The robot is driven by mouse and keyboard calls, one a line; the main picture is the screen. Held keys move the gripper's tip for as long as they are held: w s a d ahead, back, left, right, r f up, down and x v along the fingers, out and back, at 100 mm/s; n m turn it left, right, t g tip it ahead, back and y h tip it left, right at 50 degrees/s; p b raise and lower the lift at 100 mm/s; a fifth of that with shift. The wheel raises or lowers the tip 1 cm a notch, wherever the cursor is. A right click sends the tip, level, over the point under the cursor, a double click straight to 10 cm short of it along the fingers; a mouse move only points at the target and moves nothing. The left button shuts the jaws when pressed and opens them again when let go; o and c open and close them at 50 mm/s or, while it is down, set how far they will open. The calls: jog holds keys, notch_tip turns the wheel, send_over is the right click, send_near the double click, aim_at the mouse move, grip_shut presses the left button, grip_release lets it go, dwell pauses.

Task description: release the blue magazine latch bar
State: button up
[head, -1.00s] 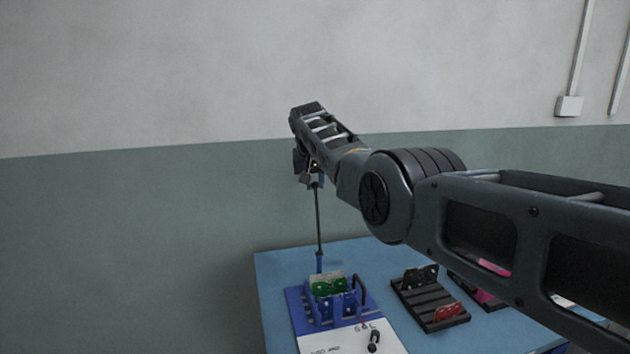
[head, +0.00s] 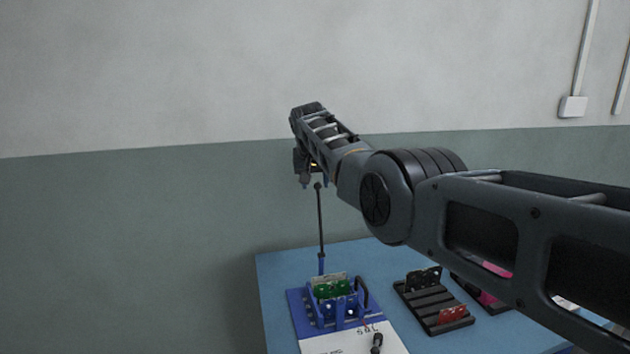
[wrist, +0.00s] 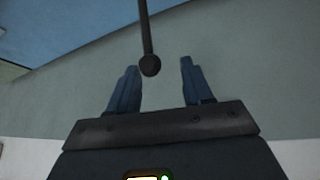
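The blue magazine (head: 325,316) stands on the table with green boards (head: 331,288) upright in it. A thin dark rod (head: 320,225) rises nearly upright from a blue foot (head: 321,264) at its back and ends in a round knob; it looks like the latch bar's lever. My gripper (head: 315,182) is high above the table, at the knob. In the wrist view my gripper (wrist: 160,64) is open, and the knob (wrist: 150,66) shows between the blue fingers, nearer the left one. I see no finger clearly touching it. The latch bar itself is not clearly distinguishable.
The magazine has a dark loop handle (head: 362,288) on its right. A white labelled plate (head: 345,341) with a small black lever (head: 376,342) lies in front. A black slotted rack (head: 433,306) holding a black and a red card stands to the right on the blue table (head: 277,270).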

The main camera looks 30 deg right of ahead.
jog(key=v, duration=0.7)
jog(key=shift+s+r+b, duration=0.15)
jog(key=shift+r+b, duration=0.15)
jog(key=shift+r, duration=0.05)
jog(key=shift+a, duration=0.1)
dwell(0.4)
